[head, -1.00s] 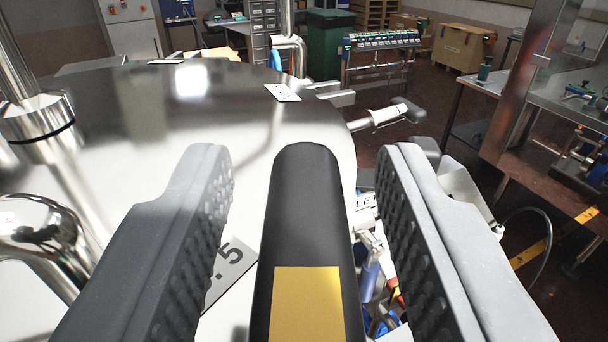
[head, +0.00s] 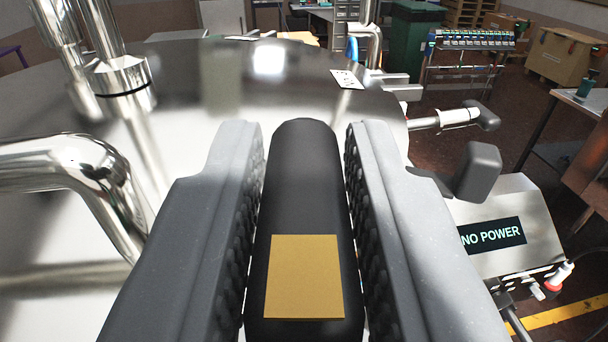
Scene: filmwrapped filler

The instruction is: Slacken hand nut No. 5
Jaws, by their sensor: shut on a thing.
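Hand nut No. 5 (head: 304,190) shows as a black, rounded bar with a yellow patch on it. It points away from me over the edge of the shiny steel lid (head: 210,140). My gripper (head: 304,137) is shut on the bar, one ribbed grey pad along each side. The number plate is hidden now, and so is the nut's threaded part.
A curved steel pipe (head: 60,165) and an upright steel post (head: 118,75) stand on the lid at left. Another hand nut (head: 465,117) sticks out at the right rim. A box reading NO POWER (head: 510,225) is close by at right, with a dark knob (head: 478,172) before it.

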